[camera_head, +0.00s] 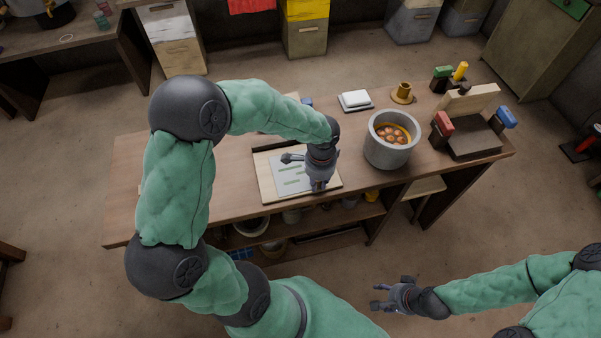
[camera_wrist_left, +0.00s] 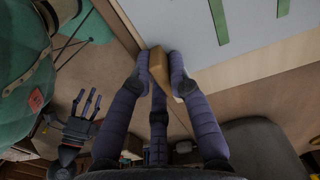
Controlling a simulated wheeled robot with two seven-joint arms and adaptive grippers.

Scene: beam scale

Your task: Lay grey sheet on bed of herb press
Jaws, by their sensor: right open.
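A grey sheet (camera_head: 296,174) with green strips lies over a pale wooden board (camera_head: 266,187) on the table; it fills the top of the left wrist view (camera_wrist_left: 190,32). My left gripper (camera_head: 318,187) is at the board's front right. In the left wrist view its fingers (camera_wrist_left: 162,68) are closed on both sides of a tan block (camera_wrist_left: 162,64) at the sheet's edge. I cannot tell whether block and sheet are joined. My right gripper (camera_head: 388,296) is open and empty in front of the table. I cannot tell for sure which thing is the herb press.
A grey pot (camera_head: 387,153) stands right of the board. Further right is a wooden stand (camera_head: 474,101) with red (camera_head: 443,122) and blue (camera_head: 506,116) blocks. A white block (camera_head: 356,98) and brass piece (camera_head: 402,94) stand behind. The tabletop (camera_head: 170,177) left of the board is mostly clear.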

